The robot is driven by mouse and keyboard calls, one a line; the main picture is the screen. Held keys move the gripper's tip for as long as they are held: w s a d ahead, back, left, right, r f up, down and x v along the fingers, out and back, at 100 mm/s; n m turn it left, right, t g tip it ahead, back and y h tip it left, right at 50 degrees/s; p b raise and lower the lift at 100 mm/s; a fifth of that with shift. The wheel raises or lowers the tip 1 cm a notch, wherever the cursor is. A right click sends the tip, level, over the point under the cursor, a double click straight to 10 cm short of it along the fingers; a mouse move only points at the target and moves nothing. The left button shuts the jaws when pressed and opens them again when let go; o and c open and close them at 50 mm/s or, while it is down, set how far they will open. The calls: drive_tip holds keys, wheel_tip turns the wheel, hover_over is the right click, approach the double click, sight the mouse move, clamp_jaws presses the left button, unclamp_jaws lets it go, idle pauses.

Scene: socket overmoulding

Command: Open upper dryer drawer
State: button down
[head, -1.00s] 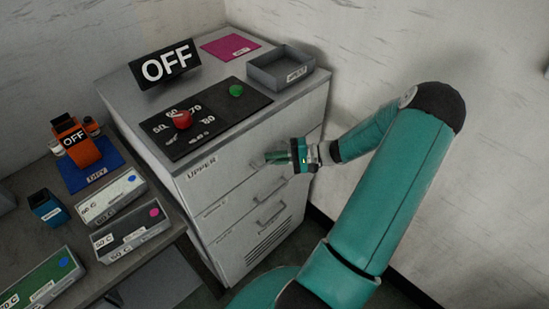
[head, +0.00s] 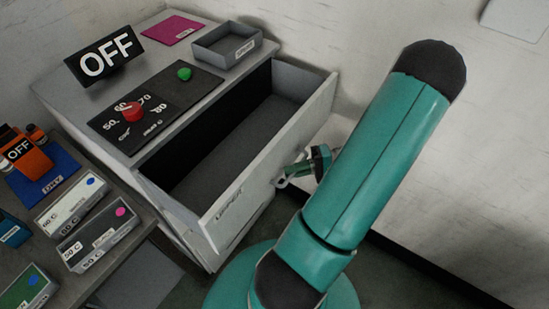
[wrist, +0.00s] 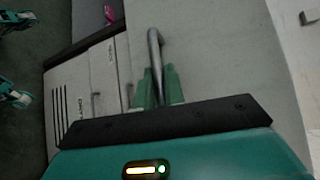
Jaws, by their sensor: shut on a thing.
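The upper dryer drawer (head: 228,212) is pulled well out of the grey dryer cabinet (head: 75,62), and its empty dark inside shows in the head view. Its front panel carries the label UPPER. My gripper (head: 292,174) is at the drawer's front, shut on the metal bar handle (head: 281,183). In the wrist view, the green fingers of my gripper (wrist: 158,88) close around the handle (wrist: 154,50). The lower drawers are mostly hidden by the open one in the head view.
On the dryer top are an OFF sign (head: 105,57), a red knob (head: 132,112), a green button (head: 184,73), a grey tray (head: 228,58) and a pink mat (head: 174,30). A bench with labelled boxes (head: 100,238) stands at left. A wall is at right.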

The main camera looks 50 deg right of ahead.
drive_tip(key=shift+s+d, duration=0.1)
drive_tip(key=shift+s, duration=1.25)
drive_tip(key=c, duration=1.5)
unclamp_jaws()
drive_tip(key=v, duration=1.3)
drive_tip(key=shift+s+d+r, duration=0.1)
drive_tip(key=shift+s+d, duration=0.15)
drive_tip(key=shift+d, duration=0.05)
